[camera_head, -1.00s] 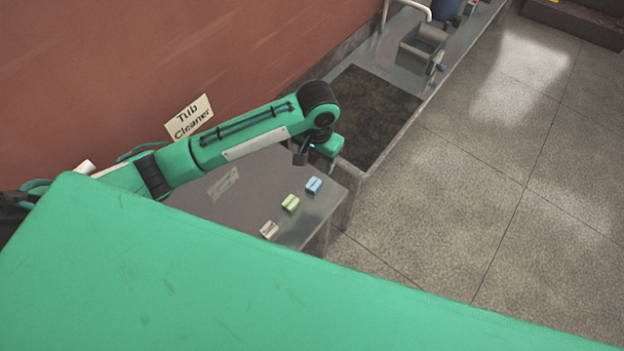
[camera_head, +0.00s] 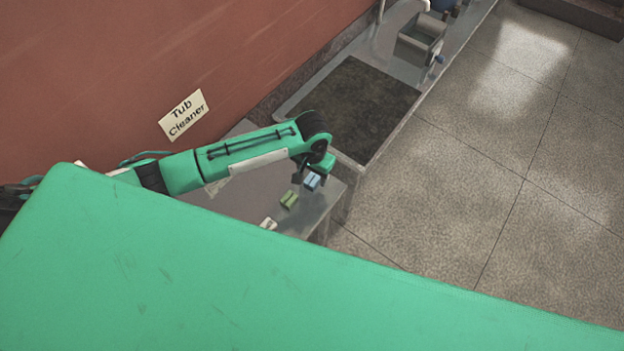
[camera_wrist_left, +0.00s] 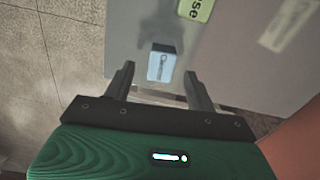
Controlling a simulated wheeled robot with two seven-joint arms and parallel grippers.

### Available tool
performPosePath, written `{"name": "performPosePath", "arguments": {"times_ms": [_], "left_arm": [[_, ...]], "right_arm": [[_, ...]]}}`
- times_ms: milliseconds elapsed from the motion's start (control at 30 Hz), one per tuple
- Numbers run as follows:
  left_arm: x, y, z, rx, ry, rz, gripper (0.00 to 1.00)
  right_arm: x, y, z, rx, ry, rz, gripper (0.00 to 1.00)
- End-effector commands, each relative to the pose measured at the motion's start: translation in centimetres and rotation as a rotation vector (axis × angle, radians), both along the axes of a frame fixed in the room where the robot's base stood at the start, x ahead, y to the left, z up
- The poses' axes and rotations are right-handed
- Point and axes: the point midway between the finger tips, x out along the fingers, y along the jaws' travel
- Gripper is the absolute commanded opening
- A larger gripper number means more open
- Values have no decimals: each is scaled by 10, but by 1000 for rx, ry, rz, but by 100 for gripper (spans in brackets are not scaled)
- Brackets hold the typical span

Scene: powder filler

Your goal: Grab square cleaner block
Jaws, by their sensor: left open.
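Three small blocks lie in a row on a grey table: a light blue one (camera_head: 313,181), a green one (camera_head: 289,199) and a white one (camera_head: 268,223). I cannot tell from their markings which is the square cleaner. My left gripper (camera_head: 304,174) is open at the blue block, partly covering it in the head view. In the left wrist view the gripper (camera_wrist_left: 159,76) has its fingers apart, with the blue block (camera_wrist_left: 161,63) just ahead between the fingertips. The green block (camera_wrist_left: 195,9) shows at the top edge, with lettering. My right gripper is not in view.
A "Tub Cleaner" sign (camera_head: 184,115) is by the red wall. Behind the table is a dark recessed basin (camera_head: 360,108), with a grey box (camera_head: 419,40) beyond. Open tiled floor (camera_head: 470,180) lies to the right.

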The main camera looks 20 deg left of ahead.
Motion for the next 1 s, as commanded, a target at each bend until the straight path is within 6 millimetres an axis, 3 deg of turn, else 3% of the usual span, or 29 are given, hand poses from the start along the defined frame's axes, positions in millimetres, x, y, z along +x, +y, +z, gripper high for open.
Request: {"name": "performPosePath", "arguments": {"times_ms": [200, 500, 767, 1000], "left_arm": [[0, 2, -28, 0, 0, 2, 56], [0, 2, -33, 0, -1, 1, 56], [0, 2, -33, 0, -1, 1, 8], [0, 2, -32, 0, -1, 1, 8]], "right_arm": [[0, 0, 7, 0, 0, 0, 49], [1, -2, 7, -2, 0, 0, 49], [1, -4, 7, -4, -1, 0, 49], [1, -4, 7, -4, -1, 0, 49]]}}
